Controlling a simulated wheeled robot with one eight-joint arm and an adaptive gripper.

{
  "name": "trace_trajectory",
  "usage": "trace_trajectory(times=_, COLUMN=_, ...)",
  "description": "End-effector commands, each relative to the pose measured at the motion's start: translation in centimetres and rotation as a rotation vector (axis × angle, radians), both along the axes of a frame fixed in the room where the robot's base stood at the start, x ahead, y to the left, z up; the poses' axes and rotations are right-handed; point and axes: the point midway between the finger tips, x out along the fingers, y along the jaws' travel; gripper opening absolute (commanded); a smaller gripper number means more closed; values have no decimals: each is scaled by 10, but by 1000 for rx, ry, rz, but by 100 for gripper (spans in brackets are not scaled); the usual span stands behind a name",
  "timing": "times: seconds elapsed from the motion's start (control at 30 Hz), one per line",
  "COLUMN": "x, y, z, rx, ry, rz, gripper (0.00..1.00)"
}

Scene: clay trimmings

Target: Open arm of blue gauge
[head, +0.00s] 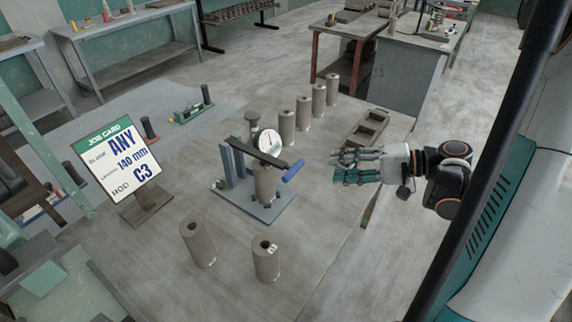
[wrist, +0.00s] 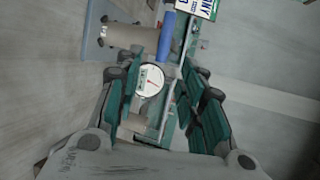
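The blue gauge (head: 229,168) stands on the table on a blue-grey base plate. Its dark arm (head: 252,153) lies roughly level across the top of a clay cylinder (head: 264,186), under a round white dial (head: 269,142). The arm ends in a blue handle (head: 293,171) pointing right. My gripper (head: 336,166) is open and empty, to the right of the handle and apart from it. In the wrist view the handle (wrist: 166,37) and dial (wrist: 150,81) show between and beyond the spread fingers.
Several clay cylinders stand behind the gauge, and two more (head: 198,244) (head: 266,260) in front. A brown divided tray (head: 367,127) lies behind my gripper. A job card (head: 117,160) stands at the left. The table right of the front cylinders is clear.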

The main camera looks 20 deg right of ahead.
Motion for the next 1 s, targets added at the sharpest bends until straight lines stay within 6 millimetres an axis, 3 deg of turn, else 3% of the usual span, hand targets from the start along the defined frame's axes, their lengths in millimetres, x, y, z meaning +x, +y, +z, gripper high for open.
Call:
trace_trajectory(times=0.1, x=-17, y=-5, z=0, rx=41, ry=-43, rz=25, gripper=36)
trace_trajectory(times=0.27, x=-18, y=2, z=-1, rx=53, ry=-59, rz=38, gripper=36)
trace_trajectory(times=0.8, x=30, y=83, z=-22, rx=51, ry=-56, rz=40, gripper=36)
trace_trajectory(times=1.0, x=43, y=103, z=-27, rx=51, ry=-55, rz=38, gripper=36)
